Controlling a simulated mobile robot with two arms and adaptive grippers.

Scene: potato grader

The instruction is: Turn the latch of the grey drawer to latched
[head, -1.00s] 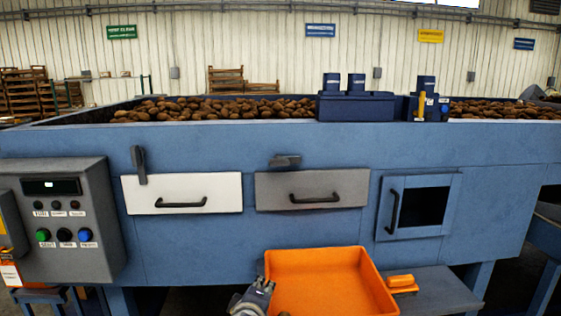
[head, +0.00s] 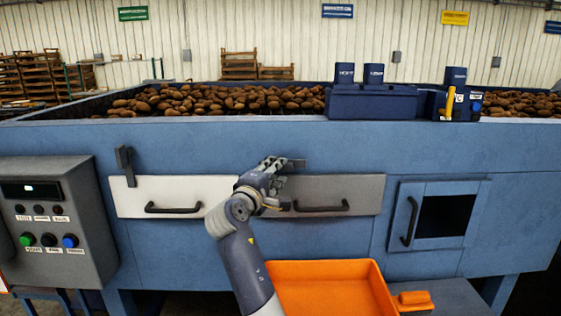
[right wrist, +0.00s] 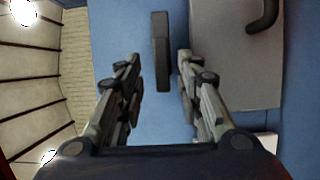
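The grey drawer (head: 365,192) is closed in the blue machine front, with a black bar handle (head: 320,207). Its dark latch (head: 298,163) lies horizontal at the drawer's top edge, partly hidden by my right gripper (head: 280,167). In the right wrist view the latch (right wrist: 161,50) appears as an upright dark bar between the two fingertips of my right gripper (right wrist: 158,62). The fingers are open, with a visible gap on each side of the latch. A corner of the grey drawer (right wrist: 230,60) shows at right there. My left gripper is not in view.
A white drawer (head: 130,200) with an upright latch (head: 125,165) is at left. A control box (head: 45,225) stands further left. An orange tray (head: 330,268) is below. A small windowed door (head: 405,190) is at right. Potatoes (head: 215,100) fill the top.

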